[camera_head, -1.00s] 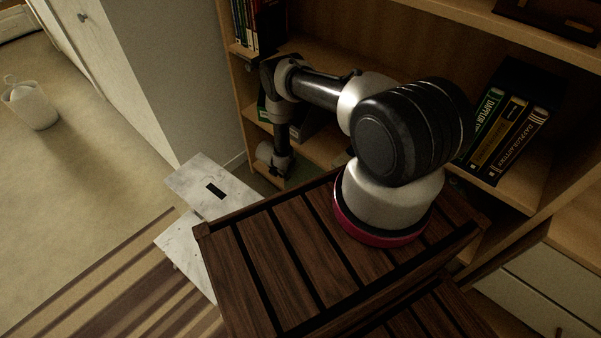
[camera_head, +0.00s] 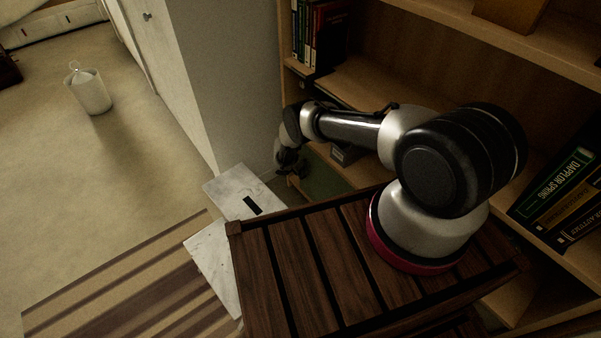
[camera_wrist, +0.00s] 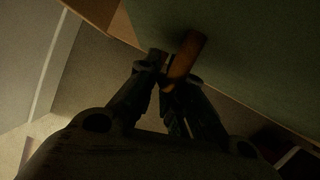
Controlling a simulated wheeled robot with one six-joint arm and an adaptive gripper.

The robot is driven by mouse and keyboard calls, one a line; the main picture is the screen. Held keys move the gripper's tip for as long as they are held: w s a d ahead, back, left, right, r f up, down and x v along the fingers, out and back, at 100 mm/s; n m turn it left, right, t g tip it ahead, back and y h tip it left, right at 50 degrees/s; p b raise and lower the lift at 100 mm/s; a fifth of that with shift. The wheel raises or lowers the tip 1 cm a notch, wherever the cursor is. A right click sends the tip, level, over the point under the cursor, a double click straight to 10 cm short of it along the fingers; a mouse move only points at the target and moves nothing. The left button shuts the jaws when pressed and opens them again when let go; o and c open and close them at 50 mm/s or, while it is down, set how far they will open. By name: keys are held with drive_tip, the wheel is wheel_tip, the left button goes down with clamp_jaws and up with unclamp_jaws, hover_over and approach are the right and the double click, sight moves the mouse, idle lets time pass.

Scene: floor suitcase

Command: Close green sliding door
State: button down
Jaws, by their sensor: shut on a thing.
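The green sliding door (camera_head: 327,180) shows in the head view low in the bookshelf, behind my arm and partly hidden by the slatted wooden top. In the wrist view the dark green door panel (camera_wrist: 240,50) fills the upper right. A brownish-orange bar-like handle (camera_wrist: 188,52) stands out near the panel's lower left edge. My gripper (camera_wrist: 168,76) is shut on this handle, with a finger to each side. In the head view my gripper (camera_head: 288,163) is small and dark at the shelf's left end, and its fingertips cannot be made out.
The wooden bookshelf (camera_head: 375,85) holds books (camera_head: 322,35) at upper left and more books (camera_head: 565,200) at right. A grey wall (camera_head: 235,80) stands left of it.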

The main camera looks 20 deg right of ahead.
drive_tip(key=c, duration=1.8)
unclamp_jaws()
drive_tip(key=shift+r, duration=0.1)
drive_tip(key=v, duration=1.1)
drive_tip(key=shift+s+a+r, duration=0.1)
drive_tip(key=shift+r, duration=0.25)
